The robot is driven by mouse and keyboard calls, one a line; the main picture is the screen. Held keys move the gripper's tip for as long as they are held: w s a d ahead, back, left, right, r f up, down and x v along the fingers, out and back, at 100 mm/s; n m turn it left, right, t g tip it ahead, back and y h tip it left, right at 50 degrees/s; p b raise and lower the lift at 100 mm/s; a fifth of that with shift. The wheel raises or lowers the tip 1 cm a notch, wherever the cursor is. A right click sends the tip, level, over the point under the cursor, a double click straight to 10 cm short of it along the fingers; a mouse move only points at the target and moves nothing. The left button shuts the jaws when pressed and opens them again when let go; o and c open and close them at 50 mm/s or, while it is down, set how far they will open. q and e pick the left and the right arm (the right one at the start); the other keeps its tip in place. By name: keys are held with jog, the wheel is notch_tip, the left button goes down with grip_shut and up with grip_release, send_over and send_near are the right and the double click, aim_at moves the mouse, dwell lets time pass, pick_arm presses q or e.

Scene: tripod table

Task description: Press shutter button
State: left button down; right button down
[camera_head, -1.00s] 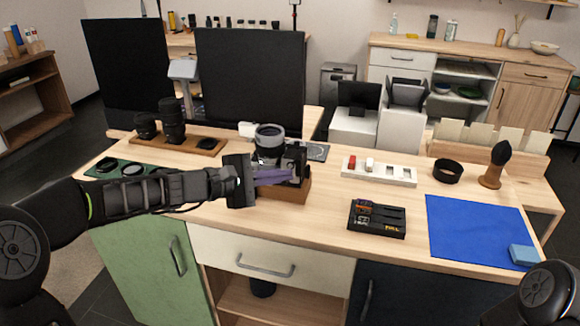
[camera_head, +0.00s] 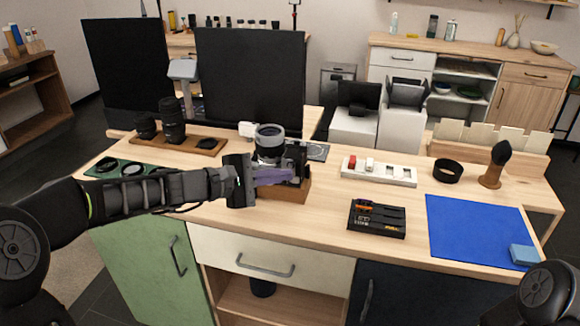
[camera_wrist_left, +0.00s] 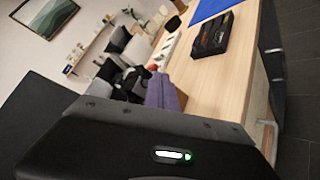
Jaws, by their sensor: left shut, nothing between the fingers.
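The camera (camera_head: 294,157), black with a large grey lens (camera_head: 270,140) facing up, sits in a wooden box (camera_head: 296,190) on the table. My left gripper (camera_head: 288,175) is shut and empty, its purple fingers reaching right across the front of the camera and box. Whether the fingertips touch the camera cannot be told. In the left wrist view the purple fingers (camera_wrist_left: 166,95) show pointing away over the table, with the camera mostly hidden behind the gripper body. The shutter button cannot be made out. My right gripper is not in view.
A black battery charger (camera_head: 377,218), a blue mat (camera_head: 470,232) with a blue block (camera_head: 522,254), and a white tray (camera_head: 380,171) lie to the right. A lens tray (camera_head: 190,143) stands behind left. The table's front middle is clear.

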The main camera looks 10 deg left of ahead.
pick_arm(q)
jog(key=shift+w, duration=0.1)
dwell(0.6)
jog(key=shift+w, duration=0.35)
jog(key=shift+w, duration=0.25)
dwell(0.5)
jog(key=shift+s, duration=0.1)
jog(key=shift+s+b, duration=0.55)
jog(key=shift+s, duration=0.05)
